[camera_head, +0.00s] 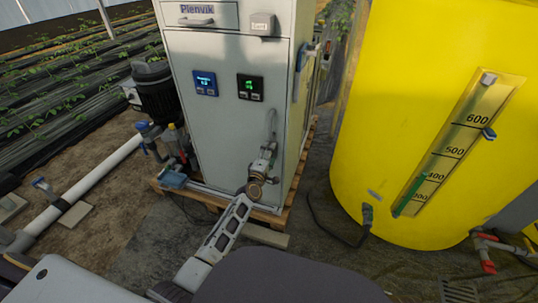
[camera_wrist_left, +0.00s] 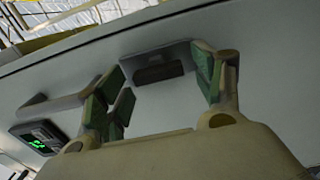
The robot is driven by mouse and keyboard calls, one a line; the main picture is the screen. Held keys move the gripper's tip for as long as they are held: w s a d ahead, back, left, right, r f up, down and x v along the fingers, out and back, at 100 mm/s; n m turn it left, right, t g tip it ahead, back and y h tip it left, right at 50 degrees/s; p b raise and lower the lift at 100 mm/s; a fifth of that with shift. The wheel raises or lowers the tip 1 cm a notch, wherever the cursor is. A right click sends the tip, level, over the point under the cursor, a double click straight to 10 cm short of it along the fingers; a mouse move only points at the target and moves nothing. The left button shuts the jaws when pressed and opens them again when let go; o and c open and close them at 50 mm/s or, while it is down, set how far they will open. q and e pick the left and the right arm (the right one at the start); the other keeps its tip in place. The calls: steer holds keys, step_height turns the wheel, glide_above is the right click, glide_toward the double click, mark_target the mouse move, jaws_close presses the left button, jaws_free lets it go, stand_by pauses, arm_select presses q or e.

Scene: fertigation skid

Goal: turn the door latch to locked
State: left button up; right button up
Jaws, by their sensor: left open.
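My left gripper (camera_head: 268,152) reaches up to the lower right of the white cabinet door (camera_head: 215,120), near its right edge. In the left wrist view the gripper (camera_wrist_left: 162,85) is open, its green-padded fingers spread wide. Between and just beyond the fingertips is a grey plate with a dark bar, which looks like the door latch (camera_wrist_left: 158,72). The fingers straddle it, with no clear contact. In the head view my gripper covers that spot, and I cannot read whether the latch is locked. My right gripper is not in view.
A pale door handle (camera_head: 272,122) stands just above my gripper; a bar shows left of the fingers in the wrist view. A green-lit display (camera_head: 250,88) is higher. A yellow tank (camera_head: 400,100) stands right, pump and pipes (camera_head: 100,170) left. The cabinet sits on a wooden pallet (camera_head: 263,235).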

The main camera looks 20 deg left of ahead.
arm_select(q)
steer(key=shift+s, duration=0.15)
steer(key=s, duration=1.1)
steer(key=shift+s+a, duration=0.2)
steer(key=shift+s, duration=0.15)
stand_by(0.4)
stand_by(0.4)
